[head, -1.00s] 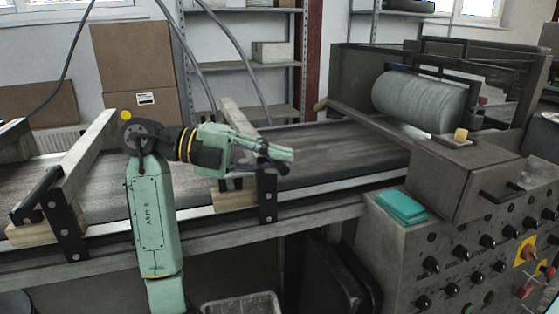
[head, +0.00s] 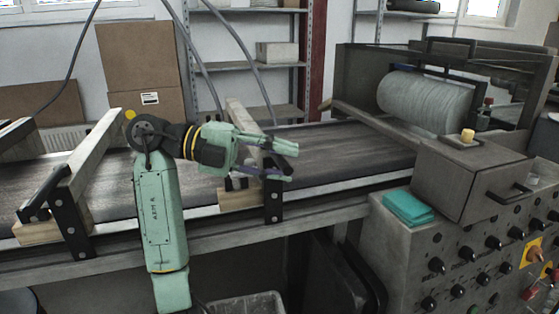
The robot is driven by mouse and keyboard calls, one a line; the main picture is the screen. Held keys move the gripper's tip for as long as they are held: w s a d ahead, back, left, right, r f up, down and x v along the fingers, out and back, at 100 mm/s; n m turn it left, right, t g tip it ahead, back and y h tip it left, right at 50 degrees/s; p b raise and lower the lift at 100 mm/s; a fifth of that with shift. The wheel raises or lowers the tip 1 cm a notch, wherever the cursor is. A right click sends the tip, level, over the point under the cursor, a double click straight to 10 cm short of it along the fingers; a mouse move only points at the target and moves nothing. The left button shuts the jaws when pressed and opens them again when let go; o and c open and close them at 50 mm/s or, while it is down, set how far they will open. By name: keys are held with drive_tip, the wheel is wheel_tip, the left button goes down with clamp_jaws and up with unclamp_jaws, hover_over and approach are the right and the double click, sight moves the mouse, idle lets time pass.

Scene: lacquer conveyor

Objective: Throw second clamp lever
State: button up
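The second clamp stands across the conveyor, with a pale wooden bar (head: 246,120) and a black bracket (head: 273,203) on the near rail. My gripper (head: 292,163) is at the top of this bracket, pointing right. Its green fingers look spread apart, one above the other. A dark part, probably the clamp lever, shows among the fingers and is mostly hidden by them; I cannot tell whether they touch it. The first clamp at the left has a wooden bar (head: 92,160), a black bracket (head: 72,222) and a short black lever (head: 42,196).
The conveyor belt (head: 350,147) is bare to the right of the second clamp. A machine with a pale roller (head: 425,100) stands at the right. A teal cloth (head: 408,208) lies on the control cabinet (head: 395,245). A grey bin (head: 245,308) is below the conveyor.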

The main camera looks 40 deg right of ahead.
drive_tip(key=v, duration=1.2)
idle(0.4)
